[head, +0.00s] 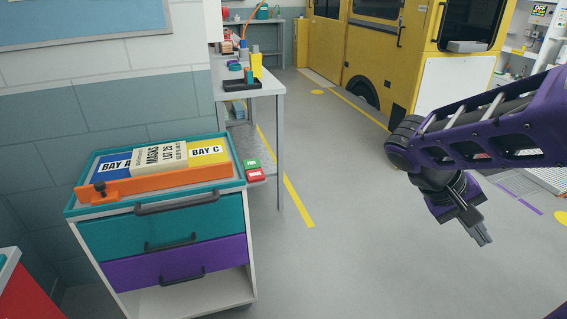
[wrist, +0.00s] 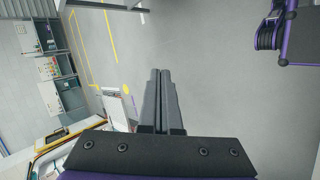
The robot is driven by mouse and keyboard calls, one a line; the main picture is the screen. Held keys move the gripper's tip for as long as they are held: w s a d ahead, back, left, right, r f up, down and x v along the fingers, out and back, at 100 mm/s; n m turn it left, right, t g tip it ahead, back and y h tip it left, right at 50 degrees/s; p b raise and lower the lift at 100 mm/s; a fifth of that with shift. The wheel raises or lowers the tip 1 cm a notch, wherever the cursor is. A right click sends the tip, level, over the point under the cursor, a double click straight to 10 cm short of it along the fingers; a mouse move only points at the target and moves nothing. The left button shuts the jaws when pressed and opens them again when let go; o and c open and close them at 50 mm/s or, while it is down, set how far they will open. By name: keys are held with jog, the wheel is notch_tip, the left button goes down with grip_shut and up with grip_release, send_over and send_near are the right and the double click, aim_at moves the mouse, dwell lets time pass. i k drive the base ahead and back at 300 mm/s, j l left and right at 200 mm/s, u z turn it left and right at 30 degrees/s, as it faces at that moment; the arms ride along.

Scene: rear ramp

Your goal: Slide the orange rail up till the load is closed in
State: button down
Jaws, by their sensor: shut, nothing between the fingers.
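An orange rail (head: 160,185) lies along the front part of the teal cart's top (head: 235,181), in front of the load. A dark knob (head: 99,190) stands at its left end. The load shows as a blue panel marked BAY A (head: 117,166), a cream box marked MASKS LOT 25 (head: 158,154) and a yellow panel marked BAY C (head: 206,151). My gripper (head: 484,241) hangs over open floor at the right, well away from the cart. In the wrist view my gripper's fingers (wrist: 162,85) are together and empty.
The cart has a teal drawer (head: 165,233) and a purple drawer (head: 178,265) with protruding handles. A workbench (head: 262,90) stands behind it. A yellow vehicle (head: 372,50) is at the back. The floor (head: 340,230) between cart and arm is clear.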

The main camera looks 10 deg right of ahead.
aim_at(102, 193)
jog(key=z, duration=0.2)
jog(key=i+j+u, duration=0.6)
jog(key=i, duration=0.2)
